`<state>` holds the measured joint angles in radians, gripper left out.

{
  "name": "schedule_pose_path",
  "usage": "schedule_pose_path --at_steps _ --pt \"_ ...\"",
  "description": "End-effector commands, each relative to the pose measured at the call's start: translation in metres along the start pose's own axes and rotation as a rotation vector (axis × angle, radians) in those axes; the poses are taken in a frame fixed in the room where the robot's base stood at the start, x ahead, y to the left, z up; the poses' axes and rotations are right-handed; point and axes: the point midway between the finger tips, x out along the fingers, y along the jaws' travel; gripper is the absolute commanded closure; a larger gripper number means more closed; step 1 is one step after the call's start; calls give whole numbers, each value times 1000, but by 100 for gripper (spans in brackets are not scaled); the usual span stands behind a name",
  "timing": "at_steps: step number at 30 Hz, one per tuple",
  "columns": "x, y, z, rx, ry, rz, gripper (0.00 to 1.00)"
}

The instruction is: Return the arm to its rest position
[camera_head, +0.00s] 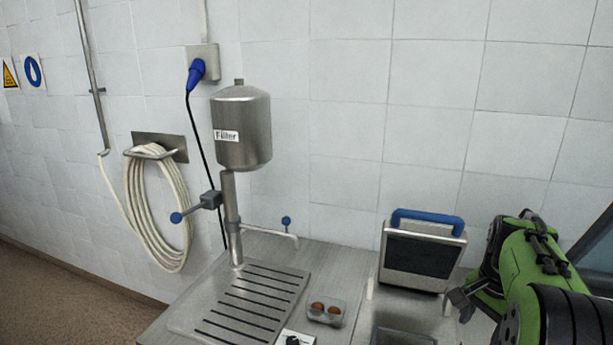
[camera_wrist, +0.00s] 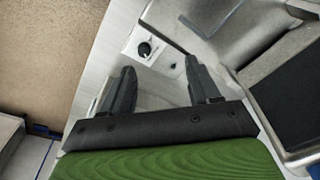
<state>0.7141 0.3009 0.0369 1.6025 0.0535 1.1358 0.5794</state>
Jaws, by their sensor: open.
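My gripper (camera_wrist: 160,88) is open in the wrist view, its two dark fingers spread wide with nothing between them. Behind them lie the pale counter and a small panel with a black knob (camera_wrist: 145,49). In the head view my green arm fills the lower right, and part of my gripper (camera_head: 458,300) shows beside the blue-handled device (camera_head: 420,262). I cannot tell from the head view whether they touch.
A steel filler (camera_head: 241,135) stands over a slotted drain plate (camera_head: 250,300). A small clear tray (camera_head: 326,312) holds brown round items. A recessed basin (camera_head: 400,336) lies in front of the device. A coiled hose (camera_head: 157,215) hangs on the tiled wall.

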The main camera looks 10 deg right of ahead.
Motion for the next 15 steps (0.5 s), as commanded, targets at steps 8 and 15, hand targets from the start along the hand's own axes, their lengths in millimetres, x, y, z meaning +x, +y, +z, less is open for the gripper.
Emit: schedule_pose_path --at_steps 8,15 --pt "-72 8 189 -746 178 -177 39" --pt "-59 64 277 -1207 294 -316 39"
